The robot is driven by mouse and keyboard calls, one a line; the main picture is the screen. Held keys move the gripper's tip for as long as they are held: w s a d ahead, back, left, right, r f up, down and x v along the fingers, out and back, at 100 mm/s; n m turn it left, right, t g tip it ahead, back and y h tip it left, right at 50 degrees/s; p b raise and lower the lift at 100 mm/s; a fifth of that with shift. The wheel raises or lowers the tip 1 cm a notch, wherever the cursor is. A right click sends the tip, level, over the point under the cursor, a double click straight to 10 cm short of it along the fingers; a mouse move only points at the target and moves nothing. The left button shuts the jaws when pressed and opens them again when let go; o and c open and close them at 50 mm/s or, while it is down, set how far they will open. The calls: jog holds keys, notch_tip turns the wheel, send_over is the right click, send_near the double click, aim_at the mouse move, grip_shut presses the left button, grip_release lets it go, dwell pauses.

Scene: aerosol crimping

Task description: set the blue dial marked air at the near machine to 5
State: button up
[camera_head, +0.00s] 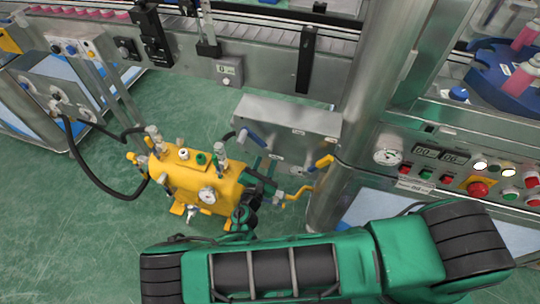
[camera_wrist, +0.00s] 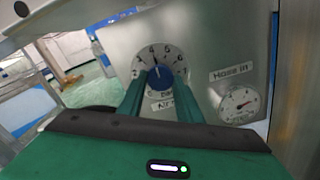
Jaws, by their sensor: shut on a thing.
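The blue dial (camera_wrist: 160,77) is on a grey metal panel in the wrist view, above a partly covered label that seems to read Air. A white numbered scale (camera_wrist: 176,57) curves over it. The dial's pointer points up and slightly left, near the top of the scale; the exact number is hard to read. My gripper (camera_wrist: 161,81) has its two green fingers on either side of the dial and is shut on it. The fingers hide the dial's lower sides. The dial face cannot be made out in the head view.
A round gauge (camera_wrist: 239,104) labelled Hose in is right of the dial. In the head view, a yellow machine (camera_head: 190,183) with a black hose stands beside a grey metal box (camera_head: 290,118). A steel column and a control panel (camera_head: 455,160) are at right. Green floor is open at left.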

jog(key=m, duration=0.6)
jog(key=shift+d, duration=0.15)
jog(key=shift+m, duration=0.3)
jog(key=o, duration=1)
jog(key=shift+o, duration=0.2)
jog(key=v, duration=1)
jog(key=shift+s+a, duration=0.25)
jog(key=shift+s, duration=0.05)
jog(key=shift+s, duration=0.1)
